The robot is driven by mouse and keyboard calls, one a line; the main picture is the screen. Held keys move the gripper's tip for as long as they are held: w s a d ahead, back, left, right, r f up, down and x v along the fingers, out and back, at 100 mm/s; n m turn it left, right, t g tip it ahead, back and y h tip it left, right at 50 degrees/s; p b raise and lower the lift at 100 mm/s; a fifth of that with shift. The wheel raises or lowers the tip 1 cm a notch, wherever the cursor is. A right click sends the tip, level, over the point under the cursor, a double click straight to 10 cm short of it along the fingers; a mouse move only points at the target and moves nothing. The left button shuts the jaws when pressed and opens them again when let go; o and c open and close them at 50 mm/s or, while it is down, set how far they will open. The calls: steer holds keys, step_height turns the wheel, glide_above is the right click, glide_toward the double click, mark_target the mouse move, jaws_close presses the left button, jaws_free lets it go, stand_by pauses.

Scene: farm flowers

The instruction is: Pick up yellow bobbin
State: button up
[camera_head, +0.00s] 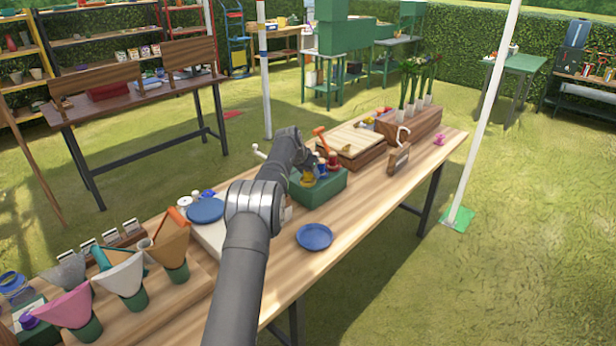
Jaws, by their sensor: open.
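A green box (325,188) stands on the wooden table, with small bobbins at its top. The yellow bobbin (308,179) is at its left part. A blue bobbin (321,170) and a red bobbin (333,161) are to its right, in a slanting row. My gripper (309,167) is small and dark, at the end of my arm, close above the yellow bobbin. It is open. The picture is too small to tell whether its fingers are around the bobbin or touching it. My wrist partly hides the back left of the box.
An orange-handled tool (321,138) rises behind the box, near a wooden crate (352,140). A blue plate (314,237) lies in front. Another blue plate (205,210) lies left. Paper cones (122,278) stand front left. The table's right front is clear.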

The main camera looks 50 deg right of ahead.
steer(key=c, duration=1)
steer(key=shift+r, duration=0.15)
